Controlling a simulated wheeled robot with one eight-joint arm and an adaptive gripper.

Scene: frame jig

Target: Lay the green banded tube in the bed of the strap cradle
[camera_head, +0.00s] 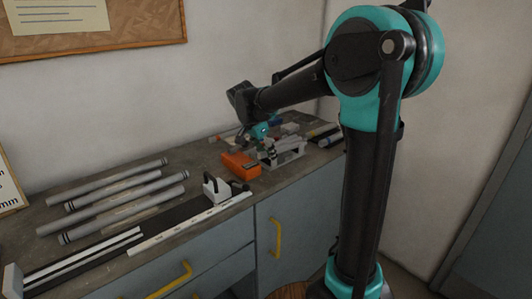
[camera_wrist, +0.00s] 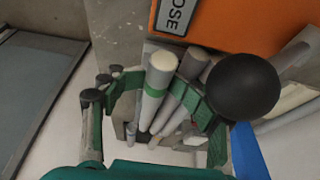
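My gripper (camera_wrist: 160,92) has its green fingers bent in on both sides of a pale grey tube with a green band (camera_wrist: 153,93). The pads appear to touch the tube near its band. The tube's pale end faces up in the wrist view, and its lower part runs down among other tubes. In the head view my gripper (camera_head: 260,130) is over the back of the bench, small and partly hidden by the arm. A grey metal fixture (camera_head: 290,157) stands just in front of it; I cannot tell surely whether this is the strap cradle.
An orange box (camera_head: 239,165) sits left of the fixture; it also fills the top of the wrist view (camera_wrist: 250,25). A black ball knob (camera_wrist: 241,86) is close right of the fingers. Several grey tubes (camera_head: 120,190) and a white-black clamp (camera_head: 217,188) lie left on the bench.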

